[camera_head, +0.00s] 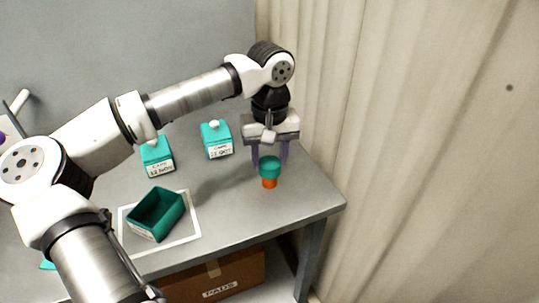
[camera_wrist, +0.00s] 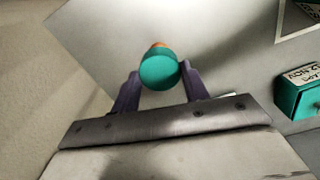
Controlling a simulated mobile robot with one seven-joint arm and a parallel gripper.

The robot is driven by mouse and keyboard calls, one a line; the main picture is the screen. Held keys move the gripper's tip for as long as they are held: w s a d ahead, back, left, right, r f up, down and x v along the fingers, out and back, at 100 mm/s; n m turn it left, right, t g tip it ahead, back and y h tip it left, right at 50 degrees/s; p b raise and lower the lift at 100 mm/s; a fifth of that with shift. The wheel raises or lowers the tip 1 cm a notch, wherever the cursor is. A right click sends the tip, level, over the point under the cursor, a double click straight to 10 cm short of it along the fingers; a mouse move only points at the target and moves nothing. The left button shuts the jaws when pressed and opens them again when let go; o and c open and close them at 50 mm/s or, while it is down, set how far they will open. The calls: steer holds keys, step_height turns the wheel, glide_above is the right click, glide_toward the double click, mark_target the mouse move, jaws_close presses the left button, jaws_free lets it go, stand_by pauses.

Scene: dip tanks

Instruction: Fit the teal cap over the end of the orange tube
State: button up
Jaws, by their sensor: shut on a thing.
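The teal cap (camera_head: 269,165) is between the two purple fingers of my gripper (camera_head: 270,160), which is shut on it. In the wrist view the cap (camera_wrist: 160,71) shows as a round teal disc between the fingertips. The orange tube (camera_head: 269,183) stands upright near the right end of the bench, directly below the cap. The cap hides its upper end, so I cannot tell how far the cap sits over it. A sliver of the tube (camera_wrist: 158,45) shows past the cap in the wrist view.
An open green box (camera_head: 133,222) stands on a white-bordered mat (camera_head: 192,226) at the front. Two teal lidded boxes with labels, one at left (camera_head: 157,157) and one nearer my gripper (camera_head: 215,139), stand behind. A cardboard box (camera_head: 245,268) is under the bench. A corrugated wall (camera_head: 420,150) is at right.

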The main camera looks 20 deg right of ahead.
mark_target(270, 163)
steer(key=o, duration=1.2)
step_height(270, 163, up, 12)
steer(key=shift+r, duration=0.15)
steer(key=shift+s, duration=0.1)
